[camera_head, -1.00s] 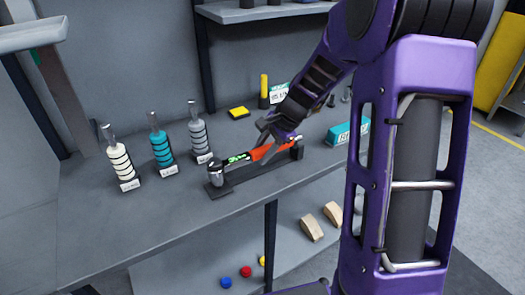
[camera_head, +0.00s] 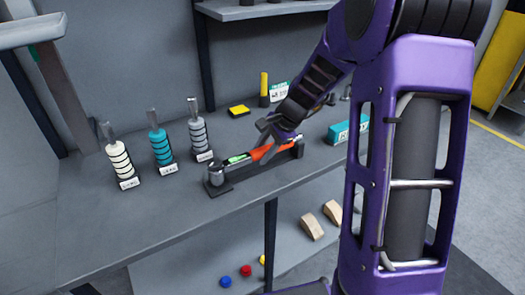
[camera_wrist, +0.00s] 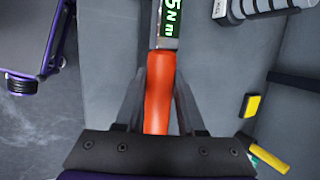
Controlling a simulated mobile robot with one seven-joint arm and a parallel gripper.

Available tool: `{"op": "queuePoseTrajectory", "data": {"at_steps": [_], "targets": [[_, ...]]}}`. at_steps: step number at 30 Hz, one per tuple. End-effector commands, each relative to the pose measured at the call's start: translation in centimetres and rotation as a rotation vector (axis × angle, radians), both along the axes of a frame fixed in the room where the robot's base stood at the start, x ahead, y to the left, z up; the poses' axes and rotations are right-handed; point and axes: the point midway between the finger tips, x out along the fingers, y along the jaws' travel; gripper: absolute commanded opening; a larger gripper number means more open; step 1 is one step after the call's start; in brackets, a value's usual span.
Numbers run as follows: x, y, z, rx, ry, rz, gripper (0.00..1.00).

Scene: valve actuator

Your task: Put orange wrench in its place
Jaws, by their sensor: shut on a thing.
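The orange wrench (camera_head: 262,152) lies along a dark holder (camera_head: 240,178) on the workbench, its metal head at the left end. Whether it is fully seated in the holder cannot be told. In the wrist view the orange handle (camera_wrist: 160,85) runs up between my fingers, with a green-lit display (camera_wrist: 169,18) reading "5 N m" above it. My gripper (camera_head: 270,138) is shut on the orange handle from above; it also shows in the wrist view (camera_wrist: 158,105).
White (camera_head: 121,162), teal (camera_head: 161,148) and grey (camera_head: 199,135) ringed tools stand in labelled stands left of the holder. A teal box (camera_head: 343,131) lies to the right. A yellow block (camera_head: 239,111) and a yellow-handled tool (camera_head: 264,88) are behind. Wooden blocks (camera_head: 312,227) are on the lower shelf.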

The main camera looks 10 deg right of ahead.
Motion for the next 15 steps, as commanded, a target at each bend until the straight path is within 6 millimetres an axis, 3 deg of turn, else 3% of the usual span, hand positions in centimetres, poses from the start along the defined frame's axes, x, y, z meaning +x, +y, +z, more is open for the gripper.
{"op": "queuePoseTrajectory", "data": {"at_steps": [15], "targets": [[0.1,0.0,-1.2,0.001,-0.002,-0.001,0.0]]}}
